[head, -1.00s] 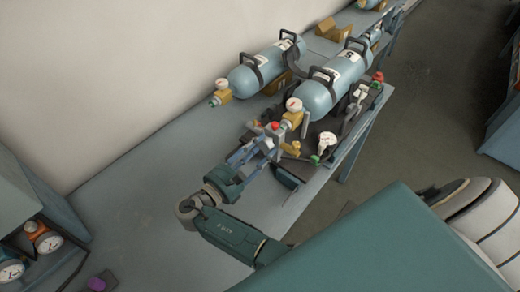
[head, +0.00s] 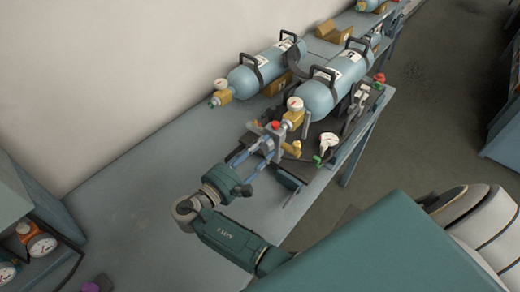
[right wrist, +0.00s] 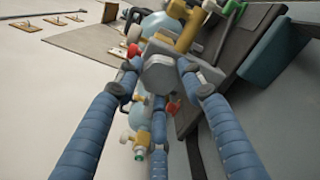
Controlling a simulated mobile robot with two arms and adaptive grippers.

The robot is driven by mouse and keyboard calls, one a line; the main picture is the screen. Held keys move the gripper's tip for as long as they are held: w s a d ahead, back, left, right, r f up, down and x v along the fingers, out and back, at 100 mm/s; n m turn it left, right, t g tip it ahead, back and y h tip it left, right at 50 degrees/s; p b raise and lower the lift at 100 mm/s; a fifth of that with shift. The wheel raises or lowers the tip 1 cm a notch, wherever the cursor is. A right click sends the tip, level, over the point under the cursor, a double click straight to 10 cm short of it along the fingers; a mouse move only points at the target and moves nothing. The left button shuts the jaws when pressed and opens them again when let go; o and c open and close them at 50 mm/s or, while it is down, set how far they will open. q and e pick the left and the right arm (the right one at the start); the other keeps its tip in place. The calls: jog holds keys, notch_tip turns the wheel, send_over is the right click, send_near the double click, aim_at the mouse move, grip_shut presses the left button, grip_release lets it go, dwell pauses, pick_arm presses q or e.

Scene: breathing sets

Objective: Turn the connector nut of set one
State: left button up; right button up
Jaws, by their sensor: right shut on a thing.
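The nearer light-blue cylinder (head: 322,97) lies on the bench with a gauge (head: 295,104) and a brass valve (head: 292,119) at its near end. A grey connector block (head: 268,138) with a red cap (head: 275,125) sits just below that valve. My right gripper (head: 265,150) has its blue fingers around the grey part and is shut on it. In the right wrist view the fingers close around a grey angular piece (right wrist: 172,73), which I take for the connector nut. The fingers hide part of it. My left gripper is not in view.
A second cylinder (head: 268,68) lies farther back, along the wall. A white gauge (head: 327,141) and brass fittings lie on a dark tray near the bench's right edge. A cabinet with gauges (head: 40,245) stands at the lower left. The bench (head: 130,180) left of my gripper is clear.

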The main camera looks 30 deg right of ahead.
jog(key=shift+f, duration=0.1)
jog(key=o, duration=0.9)
jog(key=shift+o, duration=1.4)
jog(key=shift+w+d, duration=0.1)
notch_tip(320, 180, up, 10)
